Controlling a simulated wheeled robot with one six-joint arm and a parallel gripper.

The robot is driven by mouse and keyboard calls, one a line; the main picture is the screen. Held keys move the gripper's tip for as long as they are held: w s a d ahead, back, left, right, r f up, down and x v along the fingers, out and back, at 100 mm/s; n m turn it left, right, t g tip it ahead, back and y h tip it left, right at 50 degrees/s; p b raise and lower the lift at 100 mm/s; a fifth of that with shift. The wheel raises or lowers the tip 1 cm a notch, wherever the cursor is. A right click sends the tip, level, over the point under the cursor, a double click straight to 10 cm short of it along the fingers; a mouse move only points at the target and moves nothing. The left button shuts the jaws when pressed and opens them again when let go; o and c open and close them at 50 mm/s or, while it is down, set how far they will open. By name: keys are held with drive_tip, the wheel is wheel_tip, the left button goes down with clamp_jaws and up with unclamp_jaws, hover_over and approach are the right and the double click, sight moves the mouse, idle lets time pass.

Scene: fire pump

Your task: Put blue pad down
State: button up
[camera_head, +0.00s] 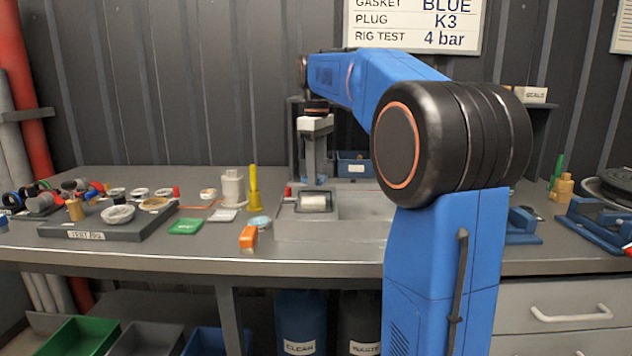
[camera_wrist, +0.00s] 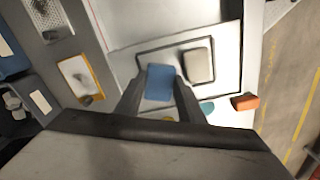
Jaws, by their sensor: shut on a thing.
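The blue pad (camera_wrist: 160,82) is between the two fingertips of my gripper (camera_wrist: 158,90) in the wrist view, and the gripper is shut on it. Below it in that view is a pale surface with a dark rectangular outline (camera_wrist: 228,83). A beige pad (camera_wrist: 199,65) lies within this outline, just right of the blue pad. In the head view my gripper (camera_head: 316,181) points down over the grey station (camera_head: 350,222) in the middle of the bench.
Blue bins (camera_head: 354,165) stand behind.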

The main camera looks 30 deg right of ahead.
drive_tip(key=shift+f, duration=1.35)
drive_tip(key=shift+f, duration=0.3)
drive_tip(key=o, duration=0.8)
wheel_tip(320, 180, up, 13)
drive_tip(key=shift+f, duration=0.15)
drive_tip(key=shift+s, duration=0.1)
